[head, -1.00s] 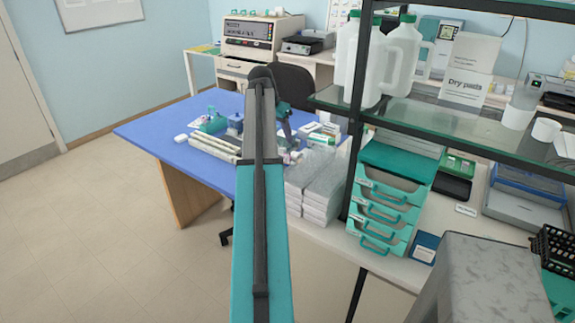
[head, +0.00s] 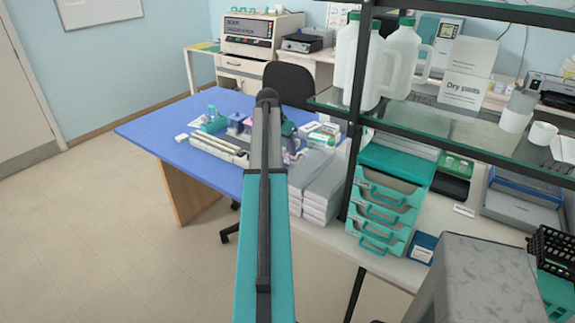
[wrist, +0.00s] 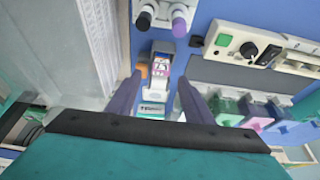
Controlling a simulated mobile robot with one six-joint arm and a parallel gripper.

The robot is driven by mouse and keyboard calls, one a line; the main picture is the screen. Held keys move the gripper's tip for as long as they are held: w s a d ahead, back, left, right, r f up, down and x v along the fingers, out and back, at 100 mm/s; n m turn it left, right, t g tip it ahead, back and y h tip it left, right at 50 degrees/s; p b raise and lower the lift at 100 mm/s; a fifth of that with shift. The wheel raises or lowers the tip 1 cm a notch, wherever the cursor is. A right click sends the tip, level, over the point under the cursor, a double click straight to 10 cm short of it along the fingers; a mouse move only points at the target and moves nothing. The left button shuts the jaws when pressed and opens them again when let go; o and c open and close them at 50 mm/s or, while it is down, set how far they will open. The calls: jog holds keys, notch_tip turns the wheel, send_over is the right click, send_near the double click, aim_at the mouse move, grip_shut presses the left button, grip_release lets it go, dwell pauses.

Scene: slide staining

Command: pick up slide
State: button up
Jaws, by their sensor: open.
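My gripper (wrist: 159,80) is open in the wrist view, its two purple fingers pointing away over the blue table (wrist: 217,17). Between the fingers lies a small white-and-grey item (wrist: 160,68) with a coloured label. Nearer to me, also between the fingers, is a white item with green print (wrist: 152,110). I cannot tell for sure which of these is the slide. No contact with the fingers shows. In the head view my arm covers most of the gripper and the spot below it.
A white device with a dial (wrist: 240,45) and coloured staining pots (wrist: 255,112) are to the right. White stacked packs (wrist: 100,35) are to the left. A glass shelf (head: 440,125) stands right of my arm.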

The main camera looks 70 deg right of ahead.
aim_at(287, 156)
jog(key=shift+f, duration=0.15)
jog(key=shift+p+x, duration=1.3)
jog(key=shift+x, duration=1.2)
jog(key=shift+w, duration=0.1)
jog(key=shift+c, duration=0.2)
grip_shut()
jog(key=shift+r+b, duration=1.65)
jog(key=shift+r, duration=3.35)
